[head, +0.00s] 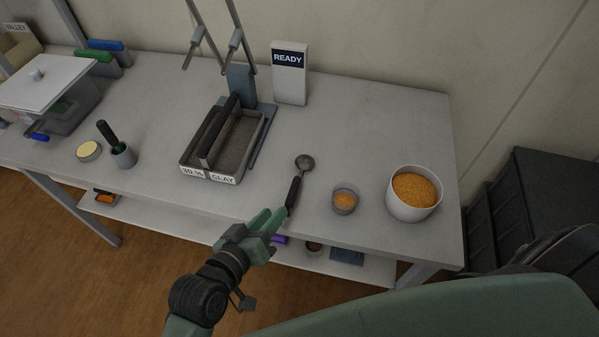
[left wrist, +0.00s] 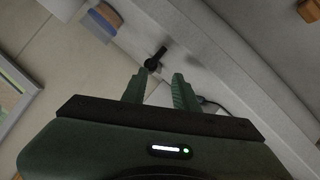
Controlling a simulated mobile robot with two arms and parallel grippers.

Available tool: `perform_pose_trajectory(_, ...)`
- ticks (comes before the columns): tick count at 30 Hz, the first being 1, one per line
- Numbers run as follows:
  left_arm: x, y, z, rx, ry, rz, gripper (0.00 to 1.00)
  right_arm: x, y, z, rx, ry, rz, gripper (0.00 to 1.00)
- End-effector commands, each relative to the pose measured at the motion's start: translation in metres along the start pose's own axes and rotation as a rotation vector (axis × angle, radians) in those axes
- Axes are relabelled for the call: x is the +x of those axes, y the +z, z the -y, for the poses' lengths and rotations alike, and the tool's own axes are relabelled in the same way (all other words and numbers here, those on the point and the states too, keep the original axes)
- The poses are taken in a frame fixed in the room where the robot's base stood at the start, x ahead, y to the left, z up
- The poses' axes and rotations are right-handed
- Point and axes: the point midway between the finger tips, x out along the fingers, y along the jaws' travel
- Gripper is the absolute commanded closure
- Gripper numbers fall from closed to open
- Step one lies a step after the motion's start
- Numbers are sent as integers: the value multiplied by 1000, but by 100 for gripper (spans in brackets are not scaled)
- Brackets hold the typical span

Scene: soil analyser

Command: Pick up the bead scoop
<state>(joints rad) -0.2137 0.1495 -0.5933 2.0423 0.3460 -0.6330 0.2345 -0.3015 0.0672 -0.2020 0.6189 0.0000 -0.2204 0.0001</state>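The bead scoop (head: 293,186) lies on the table, with a round metal bowl at the far end and a black handle pointing to the front edge.
A small cup (head: 345,200) and a larger white tub (head: 414,194), both with orange beads, stand right of the scoop. A grey tray (head: 187,163) labelled clay is to the left. A READY sign (head: 290,74) stands behind. Dark drawers (head: 555,195) are beyond the right end.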

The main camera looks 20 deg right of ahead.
Motion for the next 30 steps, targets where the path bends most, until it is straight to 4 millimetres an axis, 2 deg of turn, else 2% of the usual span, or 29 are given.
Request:
perform_pose_trajectory(3, 10, -4, -12, -16, 41, -31, 71, 0, -1, 0, -2, 0, -2, 64)
perform_pose_trajectory(6, 19, -6, -15, -23, 51, -41, 71, 0, -1, -5, -4, 6, -1, 64)
perform_pose_trajectory(21, 83, -10, -14, -23, 50, -40, 71, -6, 0, -13, -3, 15, -1, 64)
perform_pose_trajectory(30, 88, -9, -14, -22, 49, -40, 71, -6, -1, -13, -3, 15, -1, 64)
